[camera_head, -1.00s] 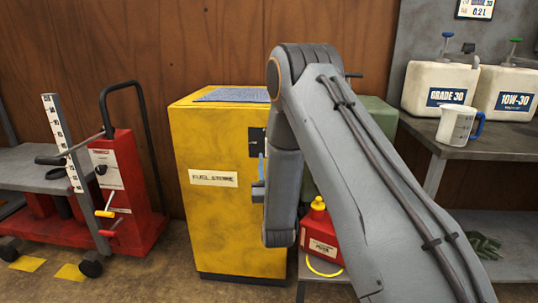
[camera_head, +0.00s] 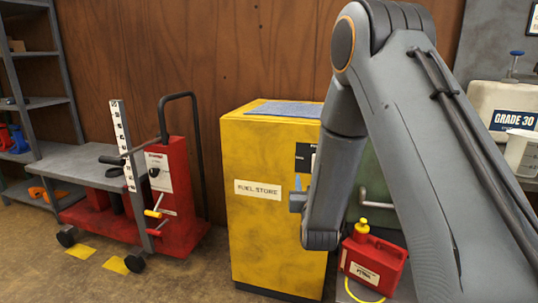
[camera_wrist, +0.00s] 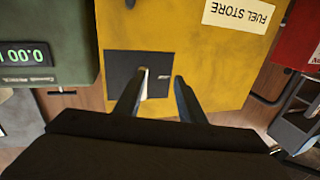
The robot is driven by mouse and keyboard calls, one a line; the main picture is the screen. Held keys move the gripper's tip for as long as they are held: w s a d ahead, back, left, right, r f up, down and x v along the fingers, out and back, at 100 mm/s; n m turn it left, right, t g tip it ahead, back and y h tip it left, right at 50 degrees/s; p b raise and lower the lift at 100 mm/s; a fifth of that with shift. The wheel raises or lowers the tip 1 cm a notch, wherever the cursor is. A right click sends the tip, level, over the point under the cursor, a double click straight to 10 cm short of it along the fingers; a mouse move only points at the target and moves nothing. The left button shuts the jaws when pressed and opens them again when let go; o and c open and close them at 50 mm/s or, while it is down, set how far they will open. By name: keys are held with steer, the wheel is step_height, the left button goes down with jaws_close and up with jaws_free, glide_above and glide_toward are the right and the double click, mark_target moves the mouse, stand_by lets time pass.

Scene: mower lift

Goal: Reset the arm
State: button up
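My arm fills the right of the head view, bent at the elbow with its forearm hanging down in front of the yellow cabinet. My gripper (camera_wrist: 160,95) shows in the wrist view with its two fingers apart and nothing between them. The fingertips overlap the dark panel on the yellow fuel store cabinet (camera_wrist: 225,60) in that view; I cannot tell whether they touch it. In the head view the cabinet (camera_head: 265,225) stands left of my arm, and only a small part of the gripper shows beside the forearm.
A red lift (camera_head: 180,190) with a grey platform (camera_head: 75,170) stands left. A red fuel can (camera_head: 375,262) sits right of the cabinet, near my forearm. A white GRADE 30 jug (camera_head: 490,108) and a measuring jug (camera_head: 520,152) are at right. Open floor lies front left.

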steer(key=s+a+n+g+y, duration=0.1)
steer(key=s+a+n+g, duration=0.15)
steer(key=s+g, duration=0.85)
steer(key=s+a+n+g+y, duration=0.1)
steer(key=s+a+g, duration=0.25)
steer(key=s, duration=1.65)
steer(key=s+d+r+g+p, duration=0.1)
steer(key=s+g, duration=0.1)
steer(key=s, duration=0.4)
steer(key=s+d+r+g, duration=0.2)
steer(key=s, duration=0.4)
steer(key=d+r+m+h+p, duration=0.1)
steer(key=d+r+p, duration=0.5)
steer(key=p, duration=0.7)
steer(key=shift+w+d+r+m+p, duration=0.3)
steer(key=shift+d+m+p, duration=0.05)
steer(key=shift+d+m, duration=0.35)
steer(key=shift+c, duration=0.6)
